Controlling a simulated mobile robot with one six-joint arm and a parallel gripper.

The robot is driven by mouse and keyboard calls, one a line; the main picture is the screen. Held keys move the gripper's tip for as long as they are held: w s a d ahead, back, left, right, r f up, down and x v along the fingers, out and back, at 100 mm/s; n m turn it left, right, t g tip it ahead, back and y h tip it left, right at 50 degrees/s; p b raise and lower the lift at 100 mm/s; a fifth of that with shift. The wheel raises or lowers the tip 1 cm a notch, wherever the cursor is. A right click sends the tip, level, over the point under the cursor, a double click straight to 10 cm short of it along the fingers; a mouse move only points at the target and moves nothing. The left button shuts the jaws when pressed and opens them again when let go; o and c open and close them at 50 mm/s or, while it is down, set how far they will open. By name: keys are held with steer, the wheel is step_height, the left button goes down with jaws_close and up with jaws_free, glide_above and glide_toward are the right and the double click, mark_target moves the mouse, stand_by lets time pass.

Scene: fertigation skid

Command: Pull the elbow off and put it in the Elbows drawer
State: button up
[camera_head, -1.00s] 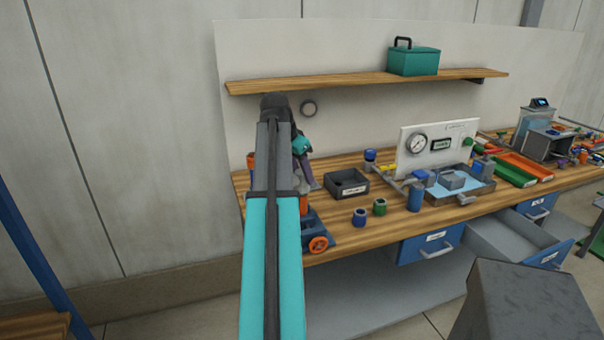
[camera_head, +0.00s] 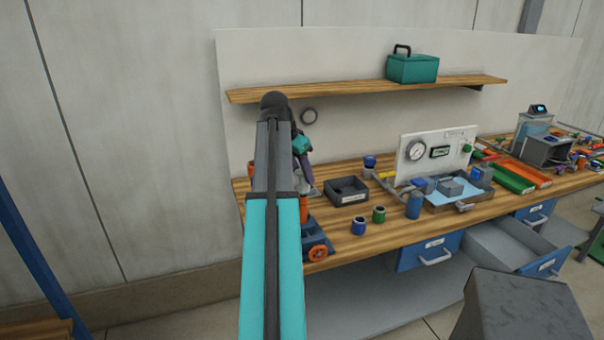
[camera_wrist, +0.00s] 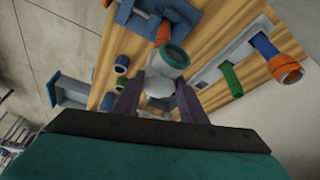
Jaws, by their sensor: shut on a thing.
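My gripper (camera_wrist: 160,102) has purple fingers and is shut on the pale grey elbow (camera_wrist: 158,82). A teal ring (camera_wrist: 174,56) shows at the elbow's end in the wrist view. An orange pipe piece (camera_wrist: 163,33) lies just beyond it; I cannot tell whether the two touch. In the head view my gripper (camera_head: 306,180) is over the left end of the bench, partly hidden by my arm. An open grey drawer (camera_head: 500,243) is under the bench at the right. Its label is too small to read.
A blue fixture with an orange knob (camera_head: 318,253) stands at the bench's left end. A black bin (camera_head: 347,190), a blue fitting (camera_head: 359,226) and a green fitting (camera_head: 379,214) are to its right. A shut blue drawer (camera_head: 428,252) is left of the open one.

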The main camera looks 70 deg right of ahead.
steer(key=shift+r+p, duration=0.75)
steer(key=shift+r, duration=0.4)
jaws_close()
steer(key=shift+w, duration=0.15)
